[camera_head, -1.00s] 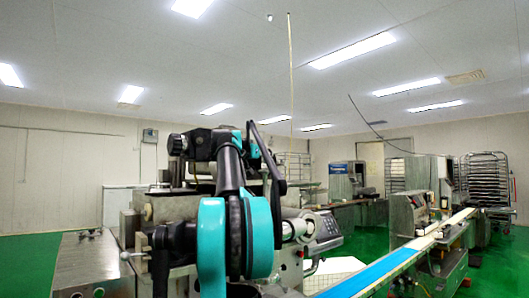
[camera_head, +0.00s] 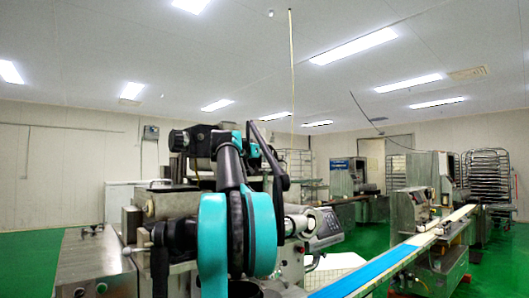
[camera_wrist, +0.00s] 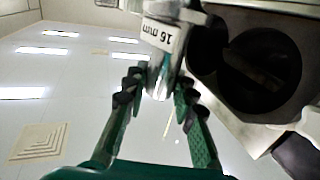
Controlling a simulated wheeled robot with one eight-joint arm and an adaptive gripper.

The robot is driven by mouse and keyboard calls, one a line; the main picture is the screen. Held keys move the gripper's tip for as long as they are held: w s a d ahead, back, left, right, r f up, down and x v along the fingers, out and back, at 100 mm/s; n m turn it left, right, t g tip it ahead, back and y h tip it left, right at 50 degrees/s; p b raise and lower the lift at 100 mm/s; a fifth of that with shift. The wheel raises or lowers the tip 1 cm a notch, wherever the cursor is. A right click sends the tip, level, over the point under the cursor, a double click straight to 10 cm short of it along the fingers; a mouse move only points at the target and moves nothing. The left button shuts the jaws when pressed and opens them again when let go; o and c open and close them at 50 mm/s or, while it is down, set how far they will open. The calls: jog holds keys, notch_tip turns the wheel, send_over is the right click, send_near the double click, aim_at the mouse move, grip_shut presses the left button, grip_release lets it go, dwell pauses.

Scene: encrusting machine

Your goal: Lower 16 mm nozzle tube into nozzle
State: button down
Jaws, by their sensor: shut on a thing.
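In the wrist view, the nozzle tube (camera_wrist: 160,84) is a short metallic tube with a white label (camera_wrist: 163,36) reading "16 mm", seen upside down. My gripper (camera_wrist: 157,92) has its two dark-padded fingers closed on either side of the tube and holds it. A grey metal housing with large dark round openings (camera_wrist: 262,62) is to the right of the tube. I cannot tell which part is the nozzle, or whether the tube touches it. In the head view, my teal and black arm stands in front of the machine and hides the tube and the fingertips.
In the head view, the steel encrusting machine (camera_head: 98,262) spreads behind and left of my arm. A blue conveyor belt (camera_head: 372,275) runs off to the right, with other machines (camera_head: 412,212) and a rack (camera_head: 487,178) beyond. Green floor is open at far left.

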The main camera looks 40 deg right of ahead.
send_over(264, 185)
jog(key=shift+d+f, duration=0.2)
jog(key=shift+f, duration=1.85)
jog(key=shift+w, duration=0.1)
jog(key=shift+f, duration=4.55)
jog(key=c, duration=1.2)
grip_release()
jog(key=shift+o, duration=1.2)
jog(key=shift+a, duration=0.1)
jog(key=v, duration=0.7)
jog(key=shift+a, duration=0.15)
